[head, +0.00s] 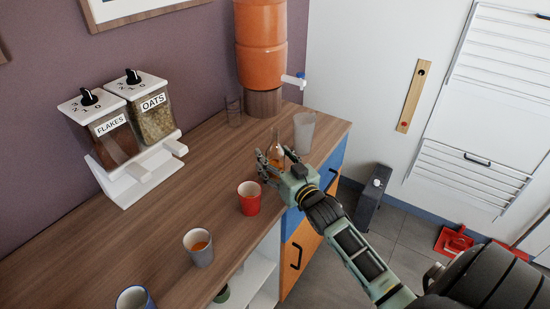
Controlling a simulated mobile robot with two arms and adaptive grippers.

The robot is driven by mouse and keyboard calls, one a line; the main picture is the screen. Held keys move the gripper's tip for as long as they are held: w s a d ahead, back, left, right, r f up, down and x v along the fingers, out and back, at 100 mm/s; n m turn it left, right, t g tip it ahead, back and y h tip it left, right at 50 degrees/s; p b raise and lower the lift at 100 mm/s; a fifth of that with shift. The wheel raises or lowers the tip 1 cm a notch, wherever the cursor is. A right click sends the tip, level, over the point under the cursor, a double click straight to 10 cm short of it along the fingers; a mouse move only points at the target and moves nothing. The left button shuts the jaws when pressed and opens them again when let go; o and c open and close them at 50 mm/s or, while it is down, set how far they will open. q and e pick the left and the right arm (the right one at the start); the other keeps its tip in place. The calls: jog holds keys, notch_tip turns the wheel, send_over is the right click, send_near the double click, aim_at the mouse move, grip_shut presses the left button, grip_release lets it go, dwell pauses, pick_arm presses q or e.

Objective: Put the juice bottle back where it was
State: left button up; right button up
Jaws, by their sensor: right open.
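The juice bottle (277,147) is a slim clear bottle with orange-amber content. It stands upright on the wooden counter, near its far right end. My right gripper (266,166) is in front of the bottle with its fingers open, and it hides part of the bottle's lower body. I cannot tell whether the fingers touch the bottle. My left gripper is not in view.
A frosted tumbler (304,132) stands just right of the bottle. A clear glass (233,112) is by the orange dispenser (260,45). A red cup (248,198), a grey cup (198,247) and a blue-rimmed cup (135,298) line the front. Cereal dispensers (135,140) stand left.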

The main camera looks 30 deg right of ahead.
jog(key=shift+r, duration=0.15)
jog(key=s, duration=1.2)
jog(key=shift+a+b, duration=0.45)
